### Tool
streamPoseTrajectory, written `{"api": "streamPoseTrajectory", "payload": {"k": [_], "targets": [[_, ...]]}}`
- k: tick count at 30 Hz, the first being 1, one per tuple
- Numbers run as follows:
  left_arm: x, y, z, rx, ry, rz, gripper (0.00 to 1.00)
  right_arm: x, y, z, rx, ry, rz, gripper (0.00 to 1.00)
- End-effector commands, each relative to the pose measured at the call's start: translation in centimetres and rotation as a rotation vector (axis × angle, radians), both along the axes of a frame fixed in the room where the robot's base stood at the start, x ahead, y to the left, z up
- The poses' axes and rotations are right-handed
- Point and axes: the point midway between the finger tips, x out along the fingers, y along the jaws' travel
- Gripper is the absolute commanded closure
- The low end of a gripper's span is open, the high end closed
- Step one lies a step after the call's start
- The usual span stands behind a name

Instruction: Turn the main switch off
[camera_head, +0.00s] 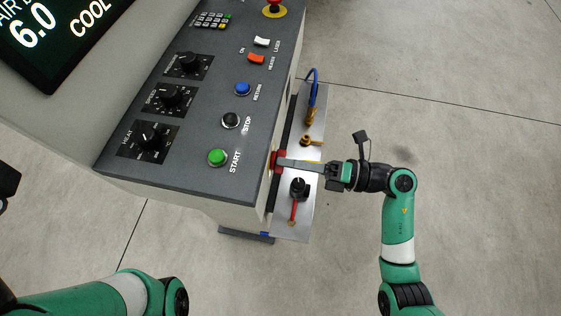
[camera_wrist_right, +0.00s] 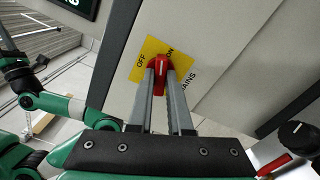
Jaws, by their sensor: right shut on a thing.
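The main switch is a red knob (camera_head: 279,158) on the side of the grey console, below its top panel.
A metal shelf (camera_head: 314,132) juts from the console's side under my right gripper. It carries a blue hose (camera_head: 315,84), brass fittings and a black knob (camera_head: 298,185) with a red lever. The top panel has dials, a green START button (camera_head: 217,157) and rocker switches. Floor at right is clear.

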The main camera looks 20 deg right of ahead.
Motion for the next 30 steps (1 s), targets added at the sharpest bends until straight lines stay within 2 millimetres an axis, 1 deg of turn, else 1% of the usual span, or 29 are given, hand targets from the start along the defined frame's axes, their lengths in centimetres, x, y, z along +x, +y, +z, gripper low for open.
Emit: {"api": "streamPoseTrajectory", "payload": {"k": [1,19,24,30], "targets": [[0.0,0.0,-0.6,0.0,0.0,0.0,0.5,0.0,0.0,-0.3,-0.014,-0.03,0.001,1.0],[0.0,0.0,-4.1,0.0,0.0,0.0,0.5,0.0,0.0,-0.3,-0.181,-0.37,0.0,1.0],[0.0,0.0,-4.5,0.0,0.0,0.0,0.5,0.0,0.0,-0.1,-0.21,-0.427,0.0,1.0],[0.0,0.0,-4.4,0.0,0.0,0.0,0.5,0.0,0.0,0.0,-0.213,-0.431,-0.001,1.0]]}}
